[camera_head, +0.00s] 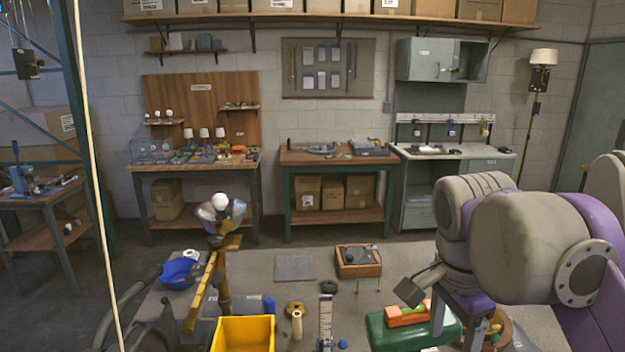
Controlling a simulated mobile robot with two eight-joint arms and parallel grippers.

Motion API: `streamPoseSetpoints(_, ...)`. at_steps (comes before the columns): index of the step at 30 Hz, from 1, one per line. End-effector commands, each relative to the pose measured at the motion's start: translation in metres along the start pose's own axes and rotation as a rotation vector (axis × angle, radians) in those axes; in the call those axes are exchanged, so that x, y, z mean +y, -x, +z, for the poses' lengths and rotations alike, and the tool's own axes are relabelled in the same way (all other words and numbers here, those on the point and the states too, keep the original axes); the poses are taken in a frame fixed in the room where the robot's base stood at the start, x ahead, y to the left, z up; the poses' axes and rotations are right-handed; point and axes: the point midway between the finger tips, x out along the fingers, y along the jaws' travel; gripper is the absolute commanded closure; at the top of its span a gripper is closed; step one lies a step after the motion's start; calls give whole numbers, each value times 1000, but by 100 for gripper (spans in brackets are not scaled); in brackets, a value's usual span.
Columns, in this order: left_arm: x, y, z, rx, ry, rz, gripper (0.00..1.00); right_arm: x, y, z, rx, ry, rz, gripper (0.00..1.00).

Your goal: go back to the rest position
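My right arm comes in from the right edge, large and close, with beige joints and purple links. My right gripper (457,320) is low in the picture, in front of the green case; its fingertips are not clear. My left gripper is not in view. A lamp assembly (222,222) with a white bulb and a metal shade stands upright on the near table (275,295). A long yellow bar (199,295) slants beside its stem.
Dark curved parts crowd the lower left. Workbenches line the back wall.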

Motion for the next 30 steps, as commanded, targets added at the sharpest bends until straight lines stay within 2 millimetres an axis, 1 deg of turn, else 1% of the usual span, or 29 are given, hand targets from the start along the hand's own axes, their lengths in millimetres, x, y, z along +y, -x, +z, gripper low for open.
streamPoseSetpoints(1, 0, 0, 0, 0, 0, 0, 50, 0, -17, 3, 0, 73, -26, 29)
streamPoseSetpoints(5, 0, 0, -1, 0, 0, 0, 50, 4, -64, 13, 15, 298, -103, 29)
streamPoseSetpoints(8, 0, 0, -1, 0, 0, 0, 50, 13, -110, 24, 43, 502, -171, 29)
streamPoseSetpoints(9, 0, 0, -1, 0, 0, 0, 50, 20, -132, 30, 62, 593, -199, 29)
streamPoseSetpoints(11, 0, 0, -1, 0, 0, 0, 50, 31, -166, 39, 95, 735, -242, 29)
streamPoseSetpoints(12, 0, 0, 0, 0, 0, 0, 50, 40, -188, 46, 121, 825, -268, 29)
streamPoseSetpoints(15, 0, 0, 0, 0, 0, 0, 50, 61, -235, 59, 188, 1019, -319, 29)
streamPoseSetpoints(18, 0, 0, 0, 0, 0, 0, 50, 78, -267, 70, 244, 1155, -349, 29)
streamPoseSetpoints(21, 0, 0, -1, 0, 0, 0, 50, 88, -285, 75, 280, 1233, -364, 29)
streamPoseSetpoints(22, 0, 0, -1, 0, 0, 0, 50, 90, -288, 76, 286, 1246, -365, 29)
streamPoseSetpoints(24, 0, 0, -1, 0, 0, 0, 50, 92, -291, 77, 293, 1262, -368, 29)
streamPoseSetpoints(30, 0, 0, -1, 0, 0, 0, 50, 91, -290, 77, 294, 1265, -368, 29)
